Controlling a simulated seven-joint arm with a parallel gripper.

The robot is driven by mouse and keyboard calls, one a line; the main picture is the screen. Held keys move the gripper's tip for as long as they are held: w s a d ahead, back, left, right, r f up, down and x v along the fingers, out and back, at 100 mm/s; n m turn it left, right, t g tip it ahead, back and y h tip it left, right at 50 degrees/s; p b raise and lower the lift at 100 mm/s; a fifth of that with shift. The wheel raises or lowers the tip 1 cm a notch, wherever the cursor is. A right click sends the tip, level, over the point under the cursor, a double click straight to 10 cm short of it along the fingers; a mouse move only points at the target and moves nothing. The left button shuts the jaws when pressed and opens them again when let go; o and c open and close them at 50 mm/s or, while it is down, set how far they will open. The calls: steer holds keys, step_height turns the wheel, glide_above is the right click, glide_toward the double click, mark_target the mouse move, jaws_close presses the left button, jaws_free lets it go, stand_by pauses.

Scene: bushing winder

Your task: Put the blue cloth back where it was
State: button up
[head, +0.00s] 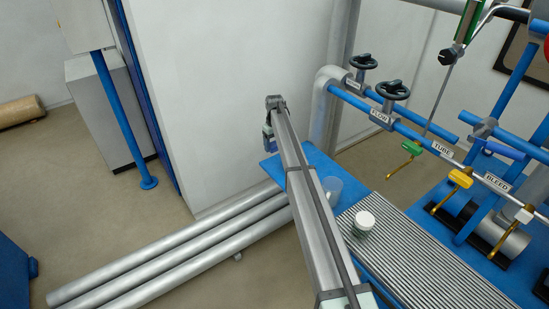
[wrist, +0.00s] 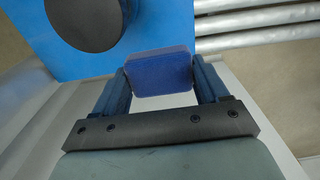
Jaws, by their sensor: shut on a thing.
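My gripper (wrist: 160,78) is shut on the blue cloth (wrist: 160,72), which looks like a small dark blue folded pad between the two blue fingers. The cloth cannot be told apart from the fingers there. In the wrist view the bench top (wrist: 142,55) lies beyond the cloth, with a dark round thing (wrist: 82,20) over it.
Labelled blue pipes with black handwheels (head: 393,90) run at the right. Silver pipes (head: 180,248) lie low at the left.

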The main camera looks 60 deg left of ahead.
mark_target(274, 144)
steer(key=shift+f, duration=4)
steer(key=shift+f, duration=0.15)
steer(key=o, duration=1)
step_height(274, 144, up, 12)
steer(key=shift+r, duration=0.15)
